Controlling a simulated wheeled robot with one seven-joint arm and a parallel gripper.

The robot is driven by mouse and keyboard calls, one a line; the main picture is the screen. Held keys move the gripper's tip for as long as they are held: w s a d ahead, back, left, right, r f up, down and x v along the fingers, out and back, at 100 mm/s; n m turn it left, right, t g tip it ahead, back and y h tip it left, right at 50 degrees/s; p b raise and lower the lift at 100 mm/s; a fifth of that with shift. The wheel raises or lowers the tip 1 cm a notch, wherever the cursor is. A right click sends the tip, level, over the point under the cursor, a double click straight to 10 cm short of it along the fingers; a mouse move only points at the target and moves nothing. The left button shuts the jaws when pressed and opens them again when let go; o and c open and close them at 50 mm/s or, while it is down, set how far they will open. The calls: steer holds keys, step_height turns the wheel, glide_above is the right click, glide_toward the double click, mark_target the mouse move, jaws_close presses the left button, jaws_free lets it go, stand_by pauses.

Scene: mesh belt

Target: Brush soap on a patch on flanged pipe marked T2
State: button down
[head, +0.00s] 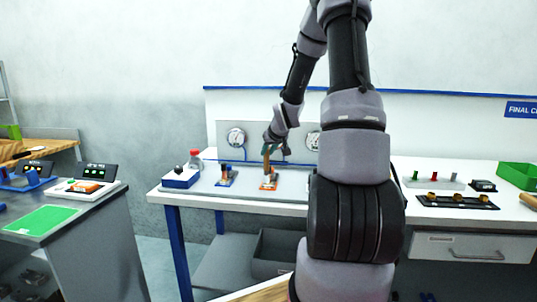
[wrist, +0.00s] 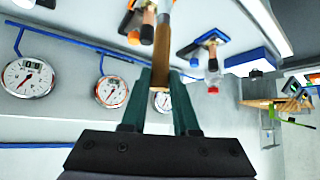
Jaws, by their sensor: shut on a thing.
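My gripper (head: 276,147) is over the back bench, its teal fingers (wrist: 160,85) shut on a brown wooden handle (wrist: 162,42), which looks like the brush. A similar blue-based fixture (head: 225,179) stands to the left. Both fixtures have short upright parts; the wrist view shows copper-coloured ends. No T2 mark is legible, so I cannot tell which is the pipe.
A panel with round gauges (head: 236,138) stands behind. A red-capped bottle (head: 195,162) and a blue-and-white box (head: 181,179) are on the bench's left. A black tray (head: 457,201) and a green bin (head: 517,176) are right. My arm hides the bench's middle.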

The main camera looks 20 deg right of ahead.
steer(key=r, duration=0.1)
steer(key=s+a+r, duration=0.1)
steer(key=r, duration=0.1)
steer(key=s+r, duration=0.1)
steer(key=r, duration=0.1)
steer(key=shift+a, duration=0.2)
stand_by(0.6)
steer(key=s+a+f, duration=0.3)
steer(key=a+f, duration=0.9)
steer(key=shift+a+f+n+y, duration=0.15)
steer(key=shift+n+y, duration=0.15)
steer(key=shift+n, duration=0.1)
